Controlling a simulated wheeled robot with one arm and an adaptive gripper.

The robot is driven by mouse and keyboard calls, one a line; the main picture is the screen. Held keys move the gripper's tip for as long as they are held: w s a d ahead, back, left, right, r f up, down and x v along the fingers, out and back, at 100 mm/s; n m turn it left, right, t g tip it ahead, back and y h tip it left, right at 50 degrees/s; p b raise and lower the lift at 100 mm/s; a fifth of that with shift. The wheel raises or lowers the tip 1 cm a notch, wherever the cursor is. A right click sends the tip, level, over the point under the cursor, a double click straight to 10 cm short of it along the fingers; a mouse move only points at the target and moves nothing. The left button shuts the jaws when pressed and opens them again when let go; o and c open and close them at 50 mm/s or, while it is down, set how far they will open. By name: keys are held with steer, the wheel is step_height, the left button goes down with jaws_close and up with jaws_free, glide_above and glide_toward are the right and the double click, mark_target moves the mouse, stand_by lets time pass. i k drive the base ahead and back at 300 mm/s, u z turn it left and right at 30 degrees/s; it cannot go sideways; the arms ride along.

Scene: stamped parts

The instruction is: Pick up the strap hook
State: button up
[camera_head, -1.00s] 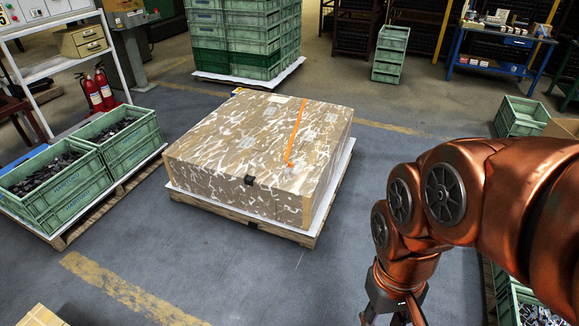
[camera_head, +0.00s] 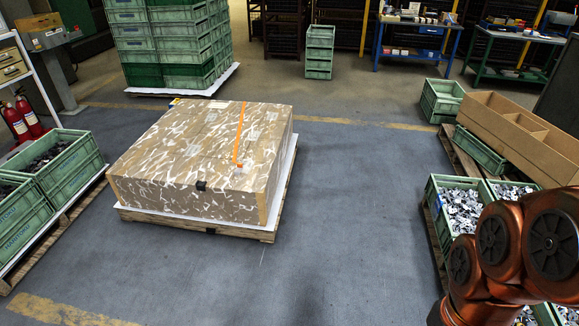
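A wide, low box (camera_head: 150,190) with a mottled brown and white wrapping sits on a pallet left of centre. An orange strap (camera_head: 240,130) lies across its top, running from the back edge toward the front. It ends in a small orange piece (camera_head: 238,164) on the top. A small black piece (camera_head: 200,186) sits at the box's front top edge. I cannot tell for certain which of these is the strap hook. My copper-coloured arm is at the lower right, well apart from the box. My gripper is below the picture's edge.
Green crates of metal parts (camera_head: 460,182) stand on the right, beside a brown divided box (camera_head: 520,135). Green crates of dark parts (camera_head: 70,180) stand on the left. Stacked green crates (camera_head: 165,45) stand behind the box. Grey floor (camera_head: 340,230) between box and right-hand crates is clear.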

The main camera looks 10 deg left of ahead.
mark_target(240, 165)
steer(key=z, duration=0.1)
steer(key=i, duration=2.45)
steer(key=u, duration=1.7)
steer(key=i, duration=1.05)
steer(key=u, duration=0.95)
